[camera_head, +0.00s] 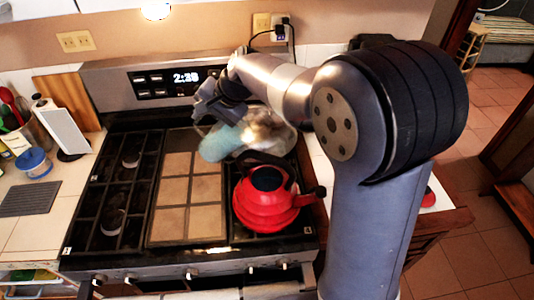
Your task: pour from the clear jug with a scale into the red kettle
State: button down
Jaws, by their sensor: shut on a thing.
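The red kettle (265,205) stands on the right burner of the stove, its black handle arching over the top and its spout toward the right. A clear jug (265,133) with pale blue contents (222,142) is tilted above the back of the stove, behind and slightly left of the kettle. My gripper (222,105) is at the jug's upper left, shut on it; the fingertips are partly hidden. The jug's scale cannot be made out. I see no stream between jug and kettle.
The stove's back panel (170,78) with a clock rises close behind my gripper. A griddle plate (190,190) lies at the stove's middle. The left counter holds a utensil holder, a blue-lidded tub (34,163) and a white tablet-like stand (63,130).

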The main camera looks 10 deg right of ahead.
jog(key=shift+s+d+r+t+y, duration=0.15)
jog(key=shift+d+r+t+y, duration=0.1)
jog(key=shift+r+y, duration=0.15)
jog(key=shift+s+d+r+t+y, duration=0.15)
jog(key=shift+d+r+y, duration=0.15)
jog(key=shift+r, duration=0.2)
dwell(0.3)
jog(key=shift+s+d+r+t+y+b, duration=0.2)
jog(key=shift+r+y+b, duration=0.3)
jog(key=shift+b, duration=0.65)
jog(key=shift+s+d+r+t+y+b, duration=0.1)
jog(key=shift+d+r+t+y+b, duration=0.25)
jog(key=shift+b, duration=0.85)
jog(key=shift+s+d+r+t+y+b, duration=0.2)
jog(key=shift+r+y+b, duration=0.35)
jog(key=shift+b, duration=0.6)
dwell(0.9)
